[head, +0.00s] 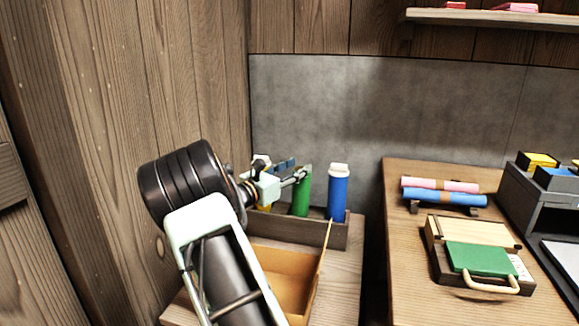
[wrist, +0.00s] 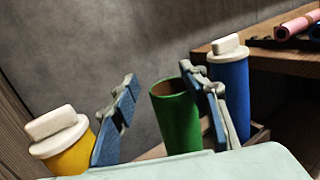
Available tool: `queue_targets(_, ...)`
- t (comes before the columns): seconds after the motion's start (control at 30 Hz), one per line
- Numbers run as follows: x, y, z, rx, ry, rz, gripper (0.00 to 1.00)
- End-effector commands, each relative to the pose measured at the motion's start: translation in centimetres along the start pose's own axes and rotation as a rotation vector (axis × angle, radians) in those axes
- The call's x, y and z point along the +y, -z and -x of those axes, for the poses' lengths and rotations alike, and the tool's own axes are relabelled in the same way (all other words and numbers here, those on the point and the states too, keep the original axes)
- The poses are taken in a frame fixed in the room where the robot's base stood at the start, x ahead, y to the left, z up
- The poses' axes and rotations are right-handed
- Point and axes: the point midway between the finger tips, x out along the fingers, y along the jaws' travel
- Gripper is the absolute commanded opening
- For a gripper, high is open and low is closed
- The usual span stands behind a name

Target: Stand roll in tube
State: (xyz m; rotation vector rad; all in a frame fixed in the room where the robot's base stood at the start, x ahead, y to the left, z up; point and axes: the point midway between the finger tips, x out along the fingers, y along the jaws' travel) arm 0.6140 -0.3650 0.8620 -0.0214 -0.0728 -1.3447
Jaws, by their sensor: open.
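A green tube (head: 301,196) stands in a dark wooden rack (head: 300,231) on the left table. It also shows in the wrist view (wrist: 178,122), with an open top and a brownish inside. A capped blue tube (head: 337,200) stands to its right, and a white-capped yellow tube (wrist: 72,148) to its left. My gripper (wrist: 160,88) is open, with its blue-padded fingers on either side of the green tube, the right finger closer to it. I cannot tell whether they touch. A pink roll (head: 440,184) and a blue roll (head: 445,198) lie on a holder on the right table.
An open orange-brown box (head: 283,276) is in front of the rack. A wooden case with a green panel (head: 481,259) lies on the right table, beside a dark organiser (head: 547,206). Grey and wooden walls close off the back and left.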

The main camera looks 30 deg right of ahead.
Motion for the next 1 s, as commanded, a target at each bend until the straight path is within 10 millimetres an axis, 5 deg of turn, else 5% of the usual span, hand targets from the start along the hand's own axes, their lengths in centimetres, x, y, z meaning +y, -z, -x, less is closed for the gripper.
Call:
queue_targets(0.03,-0.2,4.0,0.8,0.071,-0.007,0.02,0.44)
queue_targets(0.17,-0.1,2.8,0.7,0.071,-0.007,0.019,0.44)
queue_targets(1.0,0.3,-14.6,-0.3,0.057,-0.008,0.017,0.44)
